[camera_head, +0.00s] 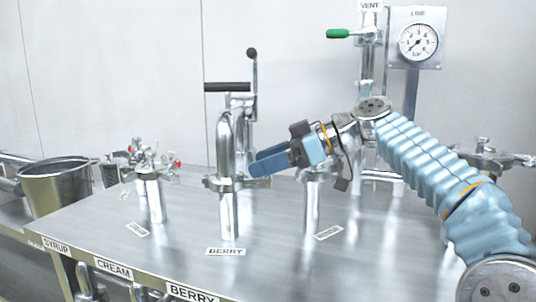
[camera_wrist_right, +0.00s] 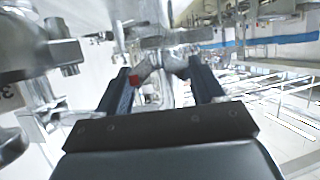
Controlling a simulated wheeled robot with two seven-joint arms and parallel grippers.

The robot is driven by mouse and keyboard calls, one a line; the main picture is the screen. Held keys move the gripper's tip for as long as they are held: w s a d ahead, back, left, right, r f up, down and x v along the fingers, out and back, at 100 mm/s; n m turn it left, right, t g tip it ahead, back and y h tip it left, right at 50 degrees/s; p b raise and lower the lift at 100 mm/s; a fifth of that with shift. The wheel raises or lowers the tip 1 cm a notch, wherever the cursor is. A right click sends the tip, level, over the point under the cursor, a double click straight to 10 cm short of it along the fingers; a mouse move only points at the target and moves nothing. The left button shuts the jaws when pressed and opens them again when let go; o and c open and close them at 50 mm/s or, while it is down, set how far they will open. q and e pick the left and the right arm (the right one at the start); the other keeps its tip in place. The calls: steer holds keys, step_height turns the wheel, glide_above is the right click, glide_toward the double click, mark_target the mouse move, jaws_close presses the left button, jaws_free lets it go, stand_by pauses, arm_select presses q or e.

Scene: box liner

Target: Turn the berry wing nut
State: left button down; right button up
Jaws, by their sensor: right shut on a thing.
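The berry pipe (camera_head: 228,135) is a shiny metal post with a bent top, standing behind the BERRY label (camera_head: 226,251) on the steel table. A clamp (camera_head: 222,183) sits around its lower part. My right gripper (camera_head: 262,162) reaches in from the right, its blue fingers at the clamp's right side. In the right wrist view, my right gripper (camera_wrist_right: 161,78) is shut on a grey metal two-winged piece, the wing nut (camera_wrist_right: 146,69), between its fingertips. In the head view the fingers hide the nut. My left gripper is not in view.
A shorter pipe (camera_head: 312,205) stands right of the berry pipe, under my right wrist. A pipe with small valves (camera_head: 150,195) stands left. A metal bucket (camera_head: 57,186) is at far left. A gauge (camera_head: 418,42) and green-handled vent valve (camera_head: 340,34) are behind.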

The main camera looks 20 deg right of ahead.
steer(key=shift+f+n+g, duration=0.1)
steer(key=shift+n+g, duration=0.3)
steer(key=o, duration=0.7)
steer(key=shift+o, duration=0.2)
steer(key=p+v, duration=0.3)
steer(key=v, duration=1)
steer(key=shift+d, duration=0.4)
steer(key=shift+c, duration=0.2)
